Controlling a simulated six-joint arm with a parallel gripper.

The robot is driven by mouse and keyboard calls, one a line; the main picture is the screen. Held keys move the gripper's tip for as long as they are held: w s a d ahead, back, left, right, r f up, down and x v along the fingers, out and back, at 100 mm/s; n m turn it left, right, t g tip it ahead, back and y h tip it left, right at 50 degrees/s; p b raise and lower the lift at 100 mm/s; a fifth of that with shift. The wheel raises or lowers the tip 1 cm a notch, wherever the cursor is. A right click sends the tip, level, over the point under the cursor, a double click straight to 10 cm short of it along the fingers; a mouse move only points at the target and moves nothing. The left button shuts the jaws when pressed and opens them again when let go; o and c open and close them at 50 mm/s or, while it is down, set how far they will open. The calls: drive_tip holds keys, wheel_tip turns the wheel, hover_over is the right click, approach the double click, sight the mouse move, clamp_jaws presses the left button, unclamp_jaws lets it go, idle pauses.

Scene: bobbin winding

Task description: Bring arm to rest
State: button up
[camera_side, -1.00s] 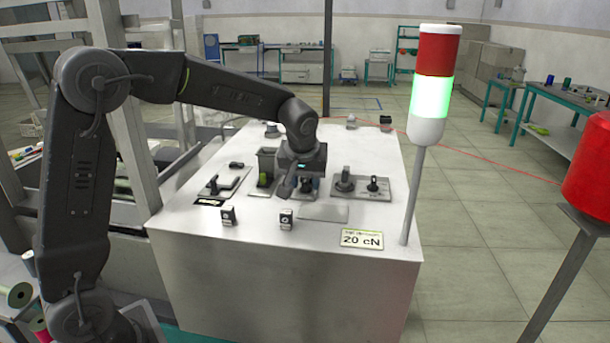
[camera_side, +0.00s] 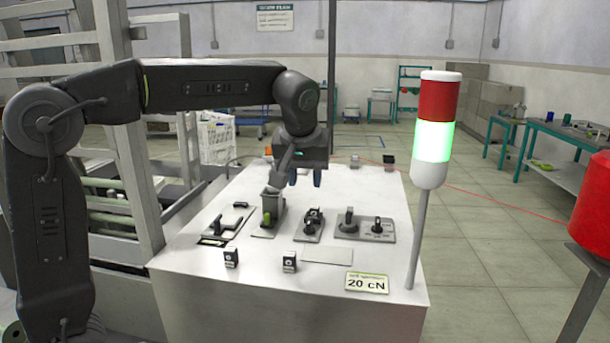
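My gripper (camera_side: 305,178) hangs from my dark grey arm, pointing down above the back part of the white work table (camera_side: 215,258). Its two bluish fingertips are apart, with nothing visible between them. It is clear of the fixtures on the table top. My arm reaches across from the left, with its upper link about level.
Below and in front of my gripper stand a grey box fixture (camera_side: 272,204), a small station (camera_side: 310,226), a knob plate (camera_side: 364,225) and a lever plate (camera_side: 226,224). A signal tower (camera_side: 434,142) lit green stands at right. A red cylinder (camera_side: 592,205) is at the far right.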

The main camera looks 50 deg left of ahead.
idle(0.4)
drive_tip(key=s+d+f+m+h, duration=0.1)
drive_tip(key=s+f+m, duration=0.1)
drive_tip(key=s, duration=0.5)
drive_tip(key=s+d+f+m+t+h, duration=0.1)
drive_tip(key=s+d+f+m, duration=0.1)
drive_tip(key=s, duration=0.5)
drive_tip(key=s+d+f+m+t+h, duration=0.1)
drive_tip(key=s+f+m, duration=0.3)
drive_tip(key=s, duration=0.4)
drive_tip(key=shift+d+f, duration=0.25)
drive_tip(key=shift+d, duration=0.1)
